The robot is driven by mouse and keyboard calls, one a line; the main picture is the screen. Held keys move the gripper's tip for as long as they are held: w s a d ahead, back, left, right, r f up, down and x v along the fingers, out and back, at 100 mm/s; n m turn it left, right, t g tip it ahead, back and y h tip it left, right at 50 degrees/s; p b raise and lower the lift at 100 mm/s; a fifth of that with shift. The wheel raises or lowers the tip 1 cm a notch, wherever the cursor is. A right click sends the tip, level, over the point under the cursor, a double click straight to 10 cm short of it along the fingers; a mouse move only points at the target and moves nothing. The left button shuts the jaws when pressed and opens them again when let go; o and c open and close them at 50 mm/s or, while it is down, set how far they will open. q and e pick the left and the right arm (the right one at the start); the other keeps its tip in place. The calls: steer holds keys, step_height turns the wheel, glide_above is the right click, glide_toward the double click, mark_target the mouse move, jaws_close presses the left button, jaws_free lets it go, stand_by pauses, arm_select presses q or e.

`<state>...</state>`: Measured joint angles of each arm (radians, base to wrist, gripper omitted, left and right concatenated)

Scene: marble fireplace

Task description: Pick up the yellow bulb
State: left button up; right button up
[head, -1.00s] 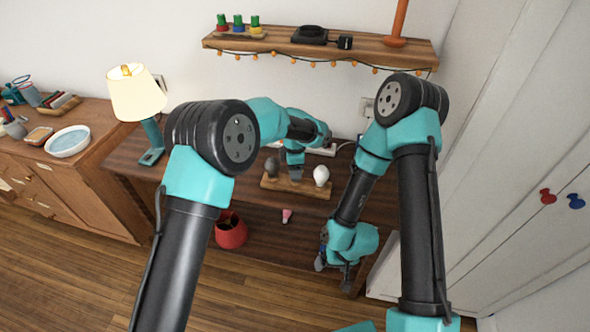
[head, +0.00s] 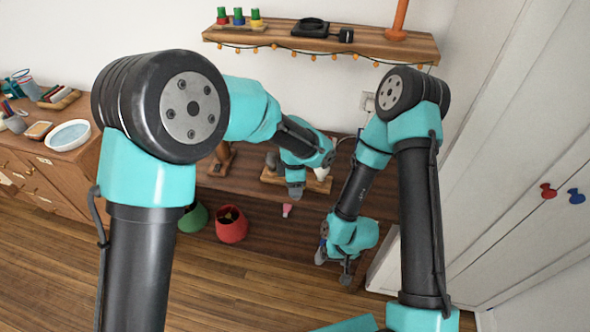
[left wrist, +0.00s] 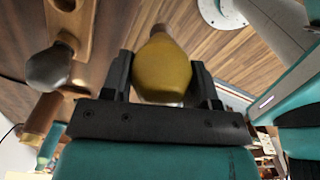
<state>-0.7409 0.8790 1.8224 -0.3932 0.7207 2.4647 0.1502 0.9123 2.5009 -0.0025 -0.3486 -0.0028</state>
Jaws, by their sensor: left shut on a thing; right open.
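The yellow bulb (left wrist: 162,68) sits between the two dark fingers of my left gripper (left wrist: 162,82), which is shut on it, in the left wrist view. In the head view my left gripper (head: 296,191) is over the front of the wooden bulb holder (head: 318,185), and the yellow bulb is hidden there. A dark grey bulb (head: 271,160) stands on the holder, and it also shows in the left wrist view (left wrist: 48,68). A white bulb (head: 322,172) is partly covered by my left arm. My right gripper (head: 334,268) is open, low at the right.
A wall shelf (head: 370,42) with a string of orange lights is above. A white panelled wall (head: 520,150) bounds the right side.

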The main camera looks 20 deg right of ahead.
arm_select(q)
steer(key=shift+s+a+r, duration=0.1)
steer(key=shift+s+a, duration=0.15)
steer(key=shift+s, duration=0.65)
steer(key=shift+s+a+r, duration=0.1)
steer(key=shift+s+a, duration=0.15)
steer(key=shift+s, duration=0.6)
steer(key=shift+w, duration=0.1)
